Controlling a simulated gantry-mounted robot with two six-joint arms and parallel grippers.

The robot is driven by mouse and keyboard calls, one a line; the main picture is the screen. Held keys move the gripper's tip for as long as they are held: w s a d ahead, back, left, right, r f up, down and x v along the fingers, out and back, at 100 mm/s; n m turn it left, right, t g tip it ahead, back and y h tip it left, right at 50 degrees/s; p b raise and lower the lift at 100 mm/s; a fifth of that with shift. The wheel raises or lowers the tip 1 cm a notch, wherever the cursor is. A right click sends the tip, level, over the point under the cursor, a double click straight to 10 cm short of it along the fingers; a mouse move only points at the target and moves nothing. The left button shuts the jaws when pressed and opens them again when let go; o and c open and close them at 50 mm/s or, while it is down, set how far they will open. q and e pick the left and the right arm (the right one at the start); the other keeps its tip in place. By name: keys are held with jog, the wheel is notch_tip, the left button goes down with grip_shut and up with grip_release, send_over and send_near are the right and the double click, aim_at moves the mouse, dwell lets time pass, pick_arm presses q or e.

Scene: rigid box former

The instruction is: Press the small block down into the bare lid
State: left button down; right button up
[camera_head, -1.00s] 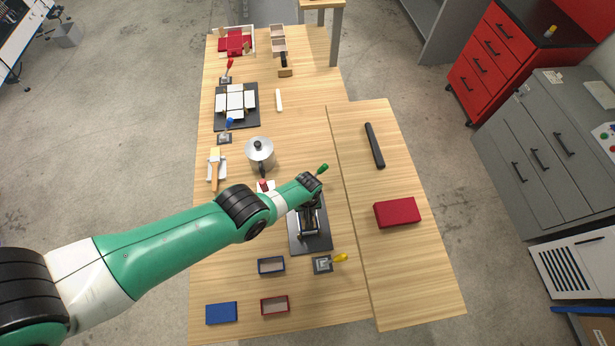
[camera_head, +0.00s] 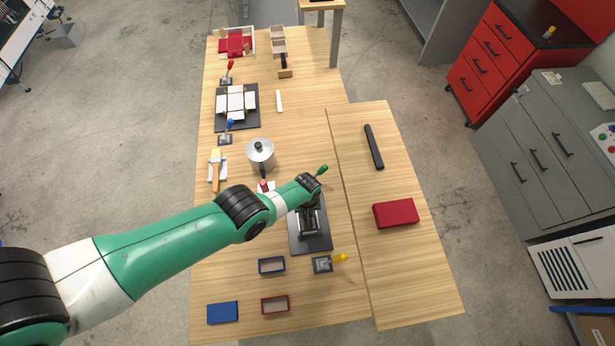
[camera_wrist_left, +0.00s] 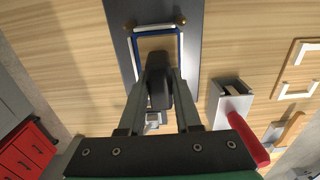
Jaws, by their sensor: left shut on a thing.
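My left gripper (camera_head: 309,212) is over the dark plate (camera_head: 322,246) in the middle front of the table. In the left wrist view the gripper (camera_wrist_left: 160,82) is shut on a black rounded handle (camera_wrist_left: 159,92). Beyond the handle is a tan face (camera_wrist_left: 152,46), which looks like the small block. I cannot tell how deep the block sits. My right gripper is not in view.
A red box (camera_head: 396,213) and black bar (camera_head: 374,146) lie on the right board.

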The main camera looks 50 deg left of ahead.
pick_arm(q)
jog(key=shift+w+r+p, duration=0.15)
jog(key=shift+r+p, duration=2.8)
jog(key=shift+r, duration=0.4)
jog(key=shift+f, duration=0.1)
